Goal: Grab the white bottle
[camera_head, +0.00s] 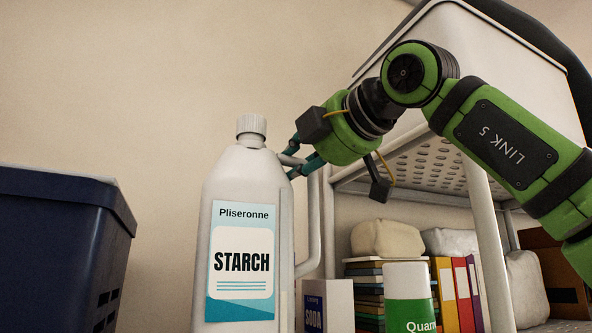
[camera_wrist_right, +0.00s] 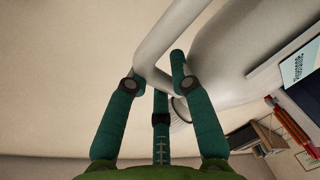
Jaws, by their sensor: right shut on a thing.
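The white bottle (camera_head: 240,180) stands upright in the head view. It has a white ribbed cap, a blue and white STARCH label and a handle (camera_head: 314,230) on its right side. My right gripper (camera_head: 291,163) reaches in from the right and is shut on the top of the handle, just below the cap's height. In the right wrist view, the teal fingers (camera_wrist_right: 158,80) close around the bend of the white handle, with the bottle body (camera_wrist_right: 235,50) at upper right. The bottle's base is out of view. My left gripper is not in view.
A dark blue bin (camera_head: 50,250) stands at left, apart from the bottle. A SODA box (camera_head: 340,300) and a green and white container (camera_head: 408,285) stand close on the right. Behind them are books (camera_head: 368,290), colored binders (camera_head: 445,290) and a white shelf with a perforated underside (camera_head: 425,165).

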